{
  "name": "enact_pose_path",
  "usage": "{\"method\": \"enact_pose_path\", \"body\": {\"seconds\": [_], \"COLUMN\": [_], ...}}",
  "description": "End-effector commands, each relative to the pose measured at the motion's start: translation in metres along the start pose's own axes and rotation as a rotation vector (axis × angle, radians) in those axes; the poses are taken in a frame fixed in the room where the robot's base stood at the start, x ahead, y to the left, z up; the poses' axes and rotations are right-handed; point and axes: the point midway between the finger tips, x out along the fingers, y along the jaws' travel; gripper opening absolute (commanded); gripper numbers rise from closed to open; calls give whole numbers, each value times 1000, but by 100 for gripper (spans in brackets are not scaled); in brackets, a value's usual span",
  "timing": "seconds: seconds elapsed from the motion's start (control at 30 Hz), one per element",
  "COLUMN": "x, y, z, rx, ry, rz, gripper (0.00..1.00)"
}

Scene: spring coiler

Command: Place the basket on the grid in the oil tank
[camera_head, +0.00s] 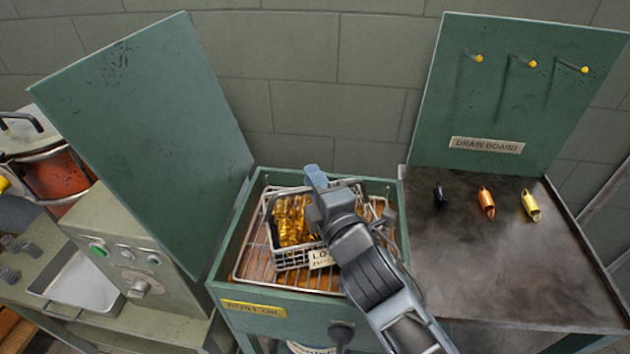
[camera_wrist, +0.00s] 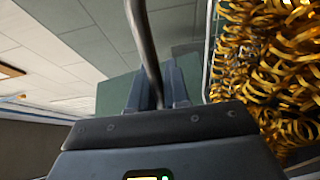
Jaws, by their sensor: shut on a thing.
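The basket (camera_head: 290,259) is a wire basket holding golden spring coils (camera_head: 291,222). In the head view it is over the grid (camera_head: 252,262) inside the green oil tank (camera_head: 226,285); I cannot tell whether it rests on the grid or hangs just above it. My gripper (camera_head: 317,180) is at the basket's top, with my arm hiding its right part. In the wrist view a grey bar, the basket handle (camera_wrist: 143,45), runs between my fingers (camera_wrist: 165,88), which are shut on it. The coils show at the right of the wrist view (camera_wrist: 270,65).
A drain board (camera_head: 500,250) with hooks and several small coloured springs is on the right. A control box (camera_head: 135,262) and a metal tray (camera_head: 85,282) are on the left. The tank's raised green lid (camera_head: 150,140) stands to the left. The tank's rim surrounds the basket.

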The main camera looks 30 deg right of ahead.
Motion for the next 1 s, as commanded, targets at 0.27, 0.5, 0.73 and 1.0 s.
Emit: {"method": "enact_pose_path", "body": {"seconds": [0.27, 0.5, 0.73, 1.0], "x": [0, 0, -3, -50], "y": [-2, -2, 0, -4], "z": [0, 0, 0, 0], "rx": [0, 0, -1, -1], "ry": [0, 0, 0, 1], "rz": [0, 0, -1, -2], "gripper": [30, 42, 42, 42]}}
